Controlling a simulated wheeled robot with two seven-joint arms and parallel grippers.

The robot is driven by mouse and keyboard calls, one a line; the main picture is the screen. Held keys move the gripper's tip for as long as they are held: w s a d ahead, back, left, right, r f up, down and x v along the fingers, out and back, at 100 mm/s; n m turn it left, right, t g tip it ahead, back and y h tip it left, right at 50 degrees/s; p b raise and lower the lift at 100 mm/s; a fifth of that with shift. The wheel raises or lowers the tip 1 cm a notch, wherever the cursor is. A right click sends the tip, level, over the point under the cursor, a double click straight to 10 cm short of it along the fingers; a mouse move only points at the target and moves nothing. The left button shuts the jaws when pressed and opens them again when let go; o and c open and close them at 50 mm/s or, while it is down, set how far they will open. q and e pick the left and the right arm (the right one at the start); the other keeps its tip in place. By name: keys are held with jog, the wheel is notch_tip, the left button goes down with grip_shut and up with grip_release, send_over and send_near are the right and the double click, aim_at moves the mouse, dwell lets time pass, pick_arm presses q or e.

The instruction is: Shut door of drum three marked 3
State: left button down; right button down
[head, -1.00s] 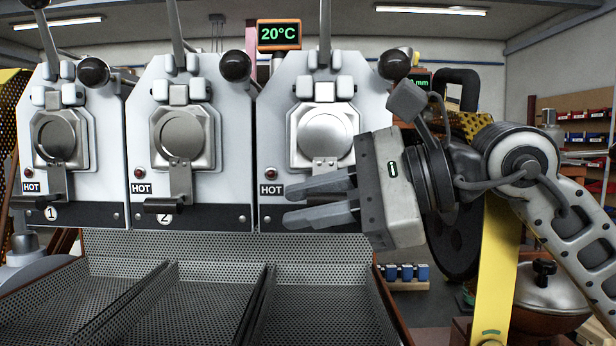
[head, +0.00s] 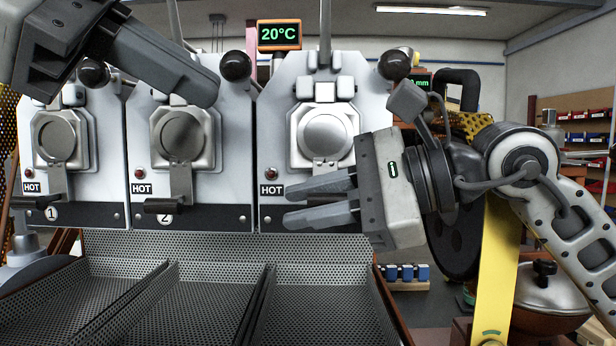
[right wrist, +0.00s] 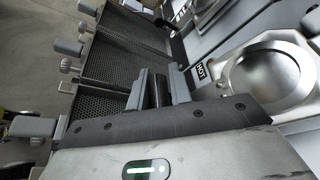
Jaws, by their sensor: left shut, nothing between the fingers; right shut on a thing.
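Drum three is the rightmost of the drum units. Its round silver door (head: 325,137) faces me, with a lug below it; I cannot tell whether it is fully seated. The door also shows in the right wrist view (right wrist: 268,77). My right gripper (head: 288,204) is below the door, fingers pointing left. It is shut on a dark handle (right wrist: 158,90), seen between the fingers in the right wrist view. The gripper hides the handle and the number 3 in the head view. My left gripper (head: 207,92) is shut and empty, in front of drum two's upper part.
Drum one (head: 60,137) and drum two (head: 181,137) stand to the left, with black-gripped handles below their doors and HOT labels. Perforated trays (head: 190,300) lie below. Black ball knobs (head: 235,66) stick out above. A display (head: 279,34) reads 20°C.

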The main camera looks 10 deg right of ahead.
pick_arm(q)
jog(key=s+d+f+m+g, duration=0.1)
jog(key=s+d, duration=0.1)
pick_arm(e)
jog(key=shift+f, duration=0.4)
pick_arm(q)
send_near(340, 199)
jog(key=d, duration=0.4)
jog(key=shift+w+d+f, duration=0.15)
jog(key=shift+w+f, duration=0.35)
jog(key=shift+f, duration=0.2)
jog(key=shift+w+d+f, duration=0.1)
jog(key=shift+w+f, duration=0.4)
jog(key=shift+f, duration=0.2)
